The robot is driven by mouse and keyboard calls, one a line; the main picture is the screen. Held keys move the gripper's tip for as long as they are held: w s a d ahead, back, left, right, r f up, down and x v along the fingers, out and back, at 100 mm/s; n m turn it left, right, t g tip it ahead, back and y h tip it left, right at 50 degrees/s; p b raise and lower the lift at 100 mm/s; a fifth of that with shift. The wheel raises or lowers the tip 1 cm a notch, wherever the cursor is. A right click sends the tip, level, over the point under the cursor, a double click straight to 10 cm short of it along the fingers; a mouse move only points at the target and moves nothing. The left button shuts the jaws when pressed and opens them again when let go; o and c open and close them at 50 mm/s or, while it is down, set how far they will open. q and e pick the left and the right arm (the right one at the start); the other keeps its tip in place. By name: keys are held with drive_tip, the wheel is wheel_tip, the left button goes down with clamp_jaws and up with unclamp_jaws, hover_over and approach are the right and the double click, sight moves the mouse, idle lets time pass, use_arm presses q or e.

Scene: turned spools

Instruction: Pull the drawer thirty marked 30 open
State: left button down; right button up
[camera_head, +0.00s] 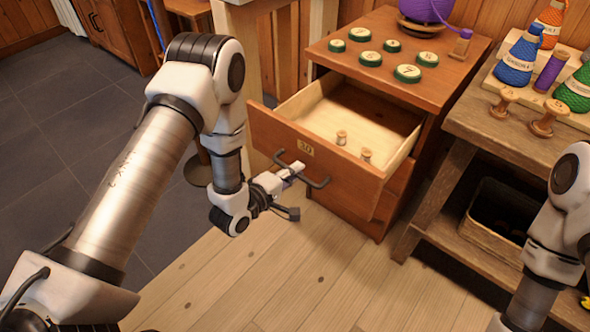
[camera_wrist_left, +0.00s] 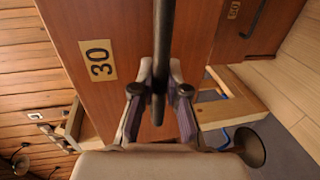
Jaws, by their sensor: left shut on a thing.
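The drawer marked 30 (camera_head: 345,190) is pulled out of the wooden cabinet (camera_head: 398,208), and its inside shows with two small spools (camera_head: 342,138) in it. Its front with the number plate 30 (camera_wrist_left: 98,60) also shows in the left wrist view. A dark bar handle (camera_wrist_left: 161,50) crosses that front. My left gripper (camera_head: 296,172) is at the handle in the head view. In the left wrist view the fingers (camera_wrist_left: 160,92) are closed around the bar. My right arm shows at the right edge of the head view, but its gripper is out of the picture.
Several green-rimmed discs (camera_head: 370,58) and a purple ball (camera_head: 426,8) are on the cabinet top. A wooden bench (camera_head: 470,128) with yarn cones and spools stands to the right, with a dark bin (camera_head: 492,232) below. The floor before the drawer is clear.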

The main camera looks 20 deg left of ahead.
use_arm(q)
drive_tip(key=c, duration=1.2)
unclamp_jaws()
drive_tip(key=v, duration=1.2)
